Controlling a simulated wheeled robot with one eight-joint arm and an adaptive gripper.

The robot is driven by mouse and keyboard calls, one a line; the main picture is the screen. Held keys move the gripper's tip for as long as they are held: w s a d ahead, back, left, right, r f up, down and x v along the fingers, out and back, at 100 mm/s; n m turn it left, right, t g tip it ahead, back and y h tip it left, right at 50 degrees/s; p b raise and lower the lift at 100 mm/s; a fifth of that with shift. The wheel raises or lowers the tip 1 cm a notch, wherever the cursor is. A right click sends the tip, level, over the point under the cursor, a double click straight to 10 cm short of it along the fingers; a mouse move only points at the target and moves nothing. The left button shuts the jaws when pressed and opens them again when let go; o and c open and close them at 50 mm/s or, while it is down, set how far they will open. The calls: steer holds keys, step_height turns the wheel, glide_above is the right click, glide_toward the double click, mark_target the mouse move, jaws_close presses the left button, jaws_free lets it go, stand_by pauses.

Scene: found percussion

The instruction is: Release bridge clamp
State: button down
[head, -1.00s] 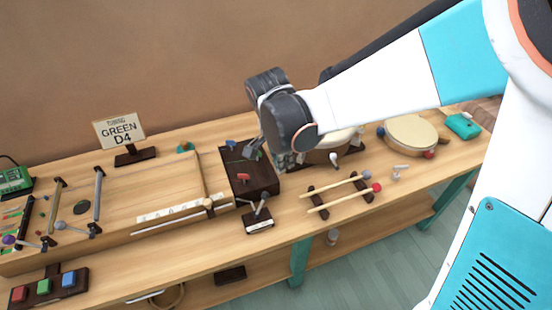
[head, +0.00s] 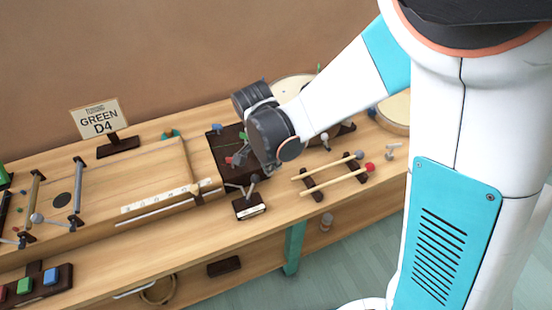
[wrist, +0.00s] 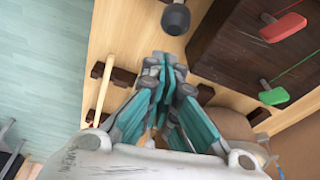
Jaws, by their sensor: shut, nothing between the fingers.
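My gripper (wrist: 166,68) is shut and empty in the wrist view, its teal fingers together above the bench. In the head view my gripper (head: 242,160) hangs over the right side of a dark box and hides part of it. The dark box (wrist: 222,50) carries a red lever (wrist: 284,28) and a green lever (wrist: 273,96). A small labelled block (head: 250,207) with a metal lever and grey knob stands in front of the box; a dark knob (wrist: 175,18) shows in the wrist view. I cannot tell which part is the bridge clamp.
A wooden string board (head: 150,175) with a scale strip lies left of the box. Two sticks (head: 330,180) rest on dark holders to the right. Coloured buttons (head: 25,285) sit at the front left. A sign (head: 100,120) reads GREEN D4. Drums stand at the back right.

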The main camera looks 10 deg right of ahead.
steer(key=shift+s+a+r, duration=0.15)
steer(key=shift+s+a, duration=0.3)
steer(key=shift+a, duration=0.35)
steer(key=shift+a+r, duration=0.1)
steer(key=shift+s+a+r, duration=0.1)
steer(key=shift+a+r, duration=0.05)
steer(key=shift+a, duration=0.15)
steer(key=shift+s+a+r+p, duration=0.15)
steer(key=shift+a+r, duration=0.1)
steer(key=shift+a, duration=0.2)
steer(key=shift+s+a+r+p, duration=0.1)
steer(key=shift+a+r+p, duration=0.1)
steer(key=shift+a, duration=0.25)
steer(key=s+a, duration=0.2)
steer(key=a, duration=0.4)
steer(key=shift+a+r, duration=0.15)
steer(key=shift+a, duration=0.15)
